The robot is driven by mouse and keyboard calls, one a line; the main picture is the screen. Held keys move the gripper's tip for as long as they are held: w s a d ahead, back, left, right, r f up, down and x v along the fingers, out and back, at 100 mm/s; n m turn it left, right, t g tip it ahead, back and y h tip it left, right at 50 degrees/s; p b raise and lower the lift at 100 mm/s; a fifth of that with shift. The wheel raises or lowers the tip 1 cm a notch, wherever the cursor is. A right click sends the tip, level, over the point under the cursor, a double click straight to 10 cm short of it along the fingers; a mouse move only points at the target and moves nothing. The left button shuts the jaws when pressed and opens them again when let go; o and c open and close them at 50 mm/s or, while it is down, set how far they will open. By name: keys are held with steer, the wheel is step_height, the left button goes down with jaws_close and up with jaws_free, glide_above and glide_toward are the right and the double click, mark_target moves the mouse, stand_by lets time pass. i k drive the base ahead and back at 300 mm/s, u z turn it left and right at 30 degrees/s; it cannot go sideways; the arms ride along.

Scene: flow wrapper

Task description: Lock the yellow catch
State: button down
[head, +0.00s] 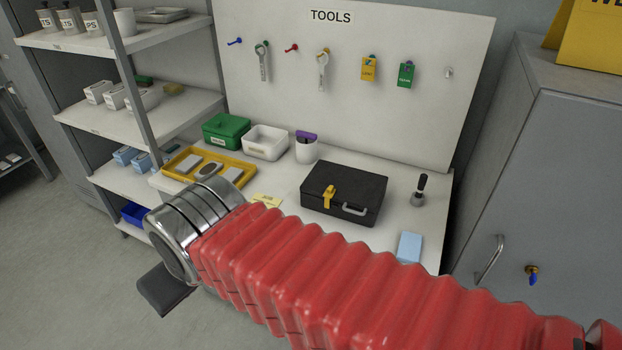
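The yellow catch (328,196) is on the front of a black case (356,187) on the white bench. It lies across the line between lid and body, left of the grey handle (354,210). The lid looks down. The catch is too small to tell whether it is fastened. My arm, in red bellows with a metal collar, crosses the foreground in front of the bench. My gripper's fingers do not show, so its state is hidden.
On the bench (285,191) are a yellow tray (182,179), green box (226,128), white box (265,141), white cup (307,151), dark-handled tool (419,190) and blue pad (410,247). A tool board (345,110) stands behind, shelves (130,108) left, a grey cabinet (560,190) right.

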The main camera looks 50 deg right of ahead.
mark_target(330, 190)
steer(key=i, duration=0.95)
steer(key=z, duration=0.05)
